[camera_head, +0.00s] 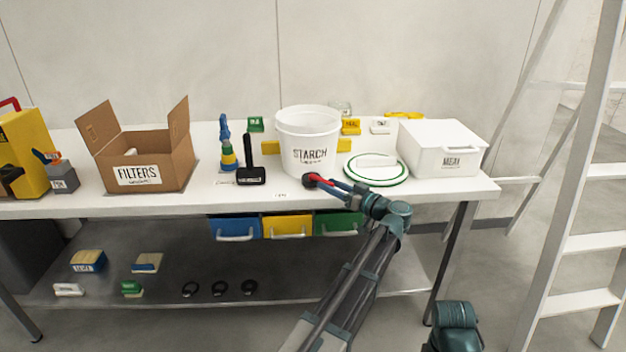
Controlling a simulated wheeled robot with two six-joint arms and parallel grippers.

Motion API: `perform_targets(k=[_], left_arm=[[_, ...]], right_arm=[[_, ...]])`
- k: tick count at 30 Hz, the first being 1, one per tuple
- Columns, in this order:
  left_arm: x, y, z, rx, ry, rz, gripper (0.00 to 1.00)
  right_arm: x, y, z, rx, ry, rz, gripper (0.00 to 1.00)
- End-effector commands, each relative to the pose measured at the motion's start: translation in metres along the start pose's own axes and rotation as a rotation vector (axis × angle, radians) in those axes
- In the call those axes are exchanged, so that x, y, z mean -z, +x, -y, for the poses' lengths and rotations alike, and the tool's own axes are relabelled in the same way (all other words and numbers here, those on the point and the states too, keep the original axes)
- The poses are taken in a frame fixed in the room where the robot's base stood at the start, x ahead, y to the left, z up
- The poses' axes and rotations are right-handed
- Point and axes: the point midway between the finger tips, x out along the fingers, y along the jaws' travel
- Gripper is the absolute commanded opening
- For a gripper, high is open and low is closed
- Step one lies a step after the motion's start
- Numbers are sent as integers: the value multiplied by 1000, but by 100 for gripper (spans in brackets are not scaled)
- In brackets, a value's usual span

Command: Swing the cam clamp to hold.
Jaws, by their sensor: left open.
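A red lever with a dark round end (313,181), which looks like the cam clamp's handle, is at the front foot of the white STARCH bucket (310,150). The clamp's body is too small and covered to make out. My left gripper (338,187) is open at the lever's right side, low over the bench. Whether its fingers touch the lever I cannot tell. My right gripper is not in view.
On the white bench (400,194) are a FILTERS carton (178,155), a black upright-handled tool (251,174), a green-rimmed lid (350,171) and a white lidded box (442,152). Coloured drawers (287,226) hang below. A ladder (570,245) stands at right.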

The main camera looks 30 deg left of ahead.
Motion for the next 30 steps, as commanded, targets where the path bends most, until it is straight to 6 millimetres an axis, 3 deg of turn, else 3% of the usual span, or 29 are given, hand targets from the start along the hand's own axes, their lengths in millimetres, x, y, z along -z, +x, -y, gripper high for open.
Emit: perform_targets(k=[21, 30], left_arm=[[0, -55, 0, 0, 0, 0, 50], [0, -65, 0, 0, 0, 0, 50]], right_arm=[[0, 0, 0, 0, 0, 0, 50], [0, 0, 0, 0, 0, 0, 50]])
